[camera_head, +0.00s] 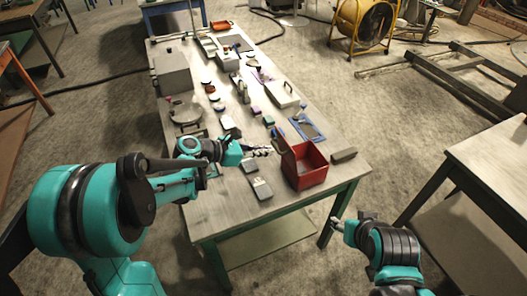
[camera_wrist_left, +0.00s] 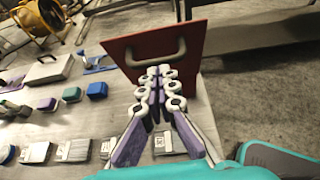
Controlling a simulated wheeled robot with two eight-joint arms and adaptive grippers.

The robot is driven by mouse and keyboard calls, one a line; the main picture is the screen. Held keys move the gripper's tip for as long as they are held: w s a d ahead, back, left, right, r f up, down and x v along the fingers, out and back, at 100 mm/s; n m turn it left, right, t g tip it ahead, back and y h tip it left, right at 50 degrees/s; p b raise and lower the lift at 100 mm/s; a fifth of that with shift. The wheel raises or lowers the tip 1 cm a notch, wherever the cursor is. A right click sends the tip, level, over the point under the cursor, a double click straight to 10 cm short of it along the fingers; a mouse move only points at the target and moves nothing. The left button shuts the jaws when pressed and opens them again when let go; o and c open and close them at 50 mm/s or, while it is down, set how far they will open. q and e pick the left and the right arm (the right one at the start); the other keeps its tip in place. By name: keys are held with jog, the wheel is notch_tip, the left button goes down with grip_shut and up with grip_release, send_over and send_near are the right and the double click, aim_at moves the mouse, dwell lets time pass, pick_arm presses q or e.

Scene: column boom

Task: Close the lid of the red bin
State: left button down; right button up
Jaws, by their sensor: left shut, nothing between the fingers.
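The red bin (camera_head: 310,174) stands near the right front edge of the long table. Its lid (camera_head: 284,154) stands up, open, along the bin's left side. In the left wrist view the lid is a dark red panel (camera_wrist_left: 188,35) with a grey handle (camera_wrist_left: 176,58). My left gripper (camera_head: 270,151) is shut and empty, pointing at the lid's outer face. In the left wrist view its fingertips (camera_wrist_left: 160,70) overlap the lid near the handle; I cannot tell whether they touch. My right gripper (camera_head: 337,223) is low beside the table's front right; its jaws are too small to read.
The long table (camera_head: 225,215) carries a dark block (camera_head: 343,155) right of the bin, a blue tray (camera_head: 307,129), a white case (camera_head: 282,94) and several small items to the left. Another table (camera_head: 495,160) stands at the right. The table's front left is bare.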

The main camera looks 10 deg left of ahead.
pick_arm(q)
jog(key=shift+w+d+r+y+p, duration=0.2)
jog(key=shift+d+r+y+p, duration=0.15)
jog(key=shift+p, duration=0.3)
pick_arm(e)
jog(key=shift+r, duration=0.6)
pick_arm(q)
jog(key=shift+w+d+r+g, duration=0.1)
jog(key=shift+r+g, duration=0.05)
jog(key=shift+g, duration=0.15)
pick_arm(e)
jog(key=shift+r, duration=0.25)
